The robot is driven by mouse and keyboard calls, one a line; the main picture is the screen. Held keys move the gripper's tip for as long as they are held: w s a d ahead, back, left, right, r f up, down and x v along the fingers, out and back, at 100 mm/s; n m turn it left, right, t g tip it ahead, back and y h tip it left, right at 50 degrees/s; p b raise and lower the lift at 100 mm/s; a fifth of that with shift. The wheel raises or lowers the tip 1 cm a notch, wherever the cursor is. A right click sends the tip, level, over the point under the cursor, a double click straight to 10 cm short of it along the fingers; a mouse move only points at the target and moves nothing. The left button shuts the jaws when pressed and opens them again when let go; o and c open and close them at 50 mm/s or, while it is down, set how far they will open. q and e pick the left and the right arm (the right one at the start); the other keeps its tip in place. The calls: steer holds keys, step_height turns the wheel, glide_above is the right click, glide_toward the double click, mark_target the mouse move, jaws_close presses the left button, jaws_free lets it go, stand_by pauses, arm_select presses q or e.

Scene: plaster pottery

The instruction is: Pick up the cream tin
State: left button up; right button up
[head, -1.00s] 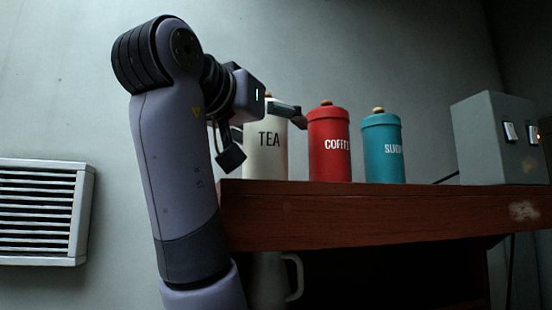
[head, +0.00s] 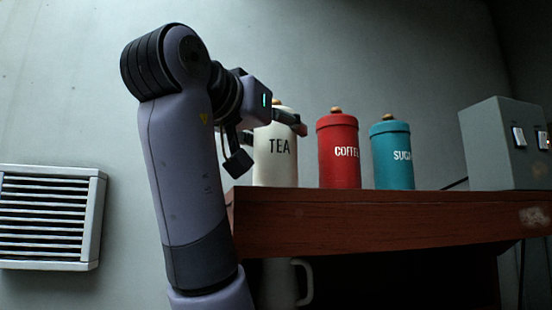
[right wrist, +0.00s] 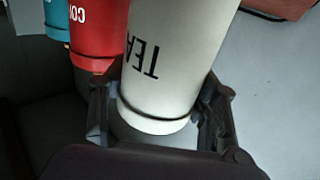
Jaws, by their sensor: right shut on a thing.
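The cream tin (head: 275,165), lettered TEA, is upright at the left end of the wooden shelf (head: 390,221). Its base looks level with the shelf top; I cannot tell if it is touching. My right gripper (head: 274,130) is shut around the upper part of the tin, one finger on each side. In the right wrist view the cream tin (right wrist: 178,50) appears upside down between the fingers of my right gripper (right wrist: 160,112). The gripper hides part of the lid. My left gripper is not in view.
A red COFFEE tin (head: 338,165) and a teal SUGAR tin (head: 393,168) stand to the right of the cream tin. A grey switch box (head: 488,150) is at the right end. A white jug (head: 280,285) is below the shelf, and a wall vent (head: 45,220) is at left.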

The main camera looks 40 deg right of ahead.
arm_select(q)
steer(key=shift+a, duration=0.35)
arm_select(e)
steer(key=shift+c, duration=0.2)
steer(key=shift+r, duration=0.1)
